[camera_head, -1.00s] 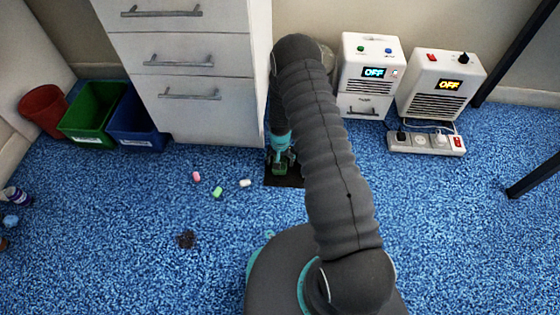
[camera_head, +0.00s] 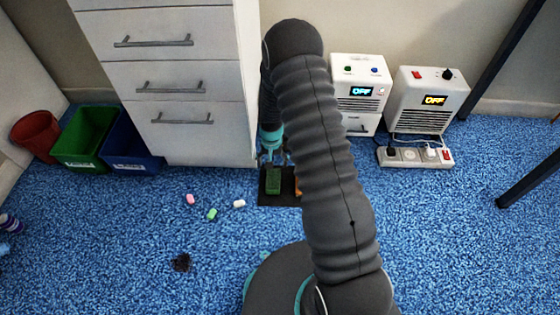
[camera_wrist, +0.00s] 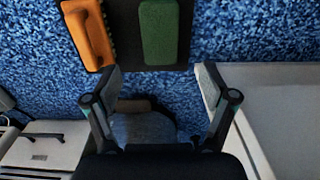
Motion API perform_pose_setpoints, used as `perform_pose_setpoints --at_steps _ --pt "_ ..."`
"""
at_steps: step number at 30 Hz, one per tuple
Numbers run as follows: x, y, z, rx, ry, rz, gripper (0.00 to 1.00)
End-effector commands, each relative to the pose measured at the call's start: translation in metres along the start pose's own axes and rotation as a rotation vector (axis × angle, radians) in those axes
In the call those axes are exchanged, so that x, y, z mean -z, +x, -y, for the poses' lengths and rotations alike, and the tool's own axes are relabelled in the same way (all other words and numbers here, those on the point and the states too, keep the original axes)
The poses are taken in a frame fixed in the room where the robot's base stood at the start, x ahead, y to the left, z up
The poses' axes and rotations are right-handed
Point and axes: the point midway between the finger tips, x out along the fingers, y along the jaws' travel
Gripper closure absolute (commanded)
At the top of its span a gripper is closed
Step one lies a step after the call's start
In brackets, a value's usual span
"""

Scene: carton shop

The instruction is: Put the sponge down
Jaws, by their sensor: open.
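The green sponge (camera_head: 273,181) lies on a dark mat (camera_head: 266,199) on the blue carpet. In the wrist view the sponge (camera_wrist: 159,32) lies lengthwise on the mat (camera_wrist: 128,45), beyond my fingertips. My gripper (camera_wrist: 160,78) is open and empty, and its fingers are apart from the sponge. In the head view my gripper (camera_head: 272,158) is just behind the sponge, partly hidden by my arm. An orange object (camera_wrist: 90,32) lies on the mat beside the sponge; my arm mostly covers it in the head view.
A white drawer cabinet (camera_head: 190,95) stands close left of my gripper. Two white boxes with OFF displays (camera_head: 358,93) (camera_head: 430,100) and a power strip (camera_head: 415,154) are at the right. Several small foam bits (camera_head: 212,214) and a dark clump (camera_head: 181,262) lie on open carpet.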

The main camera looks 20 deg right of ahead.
Motion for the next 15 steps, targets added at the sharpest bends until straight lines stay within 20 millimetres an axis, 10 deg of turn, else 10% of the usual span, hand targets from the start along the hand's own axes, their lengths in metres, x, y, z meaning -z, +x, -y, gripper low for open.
perform_pose_setpoints --at_steps 15 --pt "-0.017 -0.212 -0.006 0.039 -0.087 -0.142 0.16"
